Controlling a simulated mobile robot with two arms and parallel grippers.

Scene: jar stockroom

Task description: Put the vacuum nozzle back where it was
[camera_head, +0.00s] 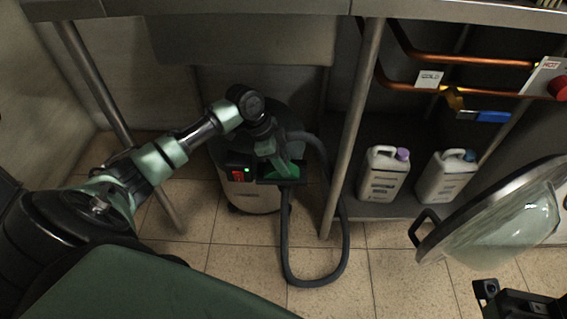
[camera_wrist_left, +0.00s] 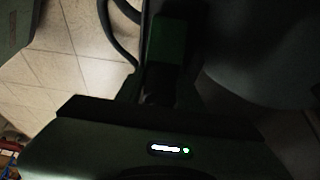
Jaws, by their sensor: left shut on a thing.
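The vacuum (camera_head: 250,198) is a pale canister with a dark top and a small lit panel, standing on the floor under the steel counter. Its dark grey hose (camera_head: 316,283) loops down to the floor and back up. My left gripper (camera_head: 280,168) is at the canister's upper right side. It is shut on the green vacuum nozzle (camera_head: 291,171), which also shows in the left wrist view (camera_wrist_left: 170,38) beyond the jaws. I cannot tell whether the nozzle touches the canister. A black part of my right gripper (camera_head: 510,300) shows at the lower right corner; its jaws are unclear.
Steel counter legs (camera_head: 352,130) stand on both sides of the vacuum. Two white jugs (camera_head: 383,174) stand on a shelf to the right, below copper pipes (camera_head: 460,60). A glass vessel with a metal rim (camera_head: 500,222) is at the right. The tiled floor in front is clear.

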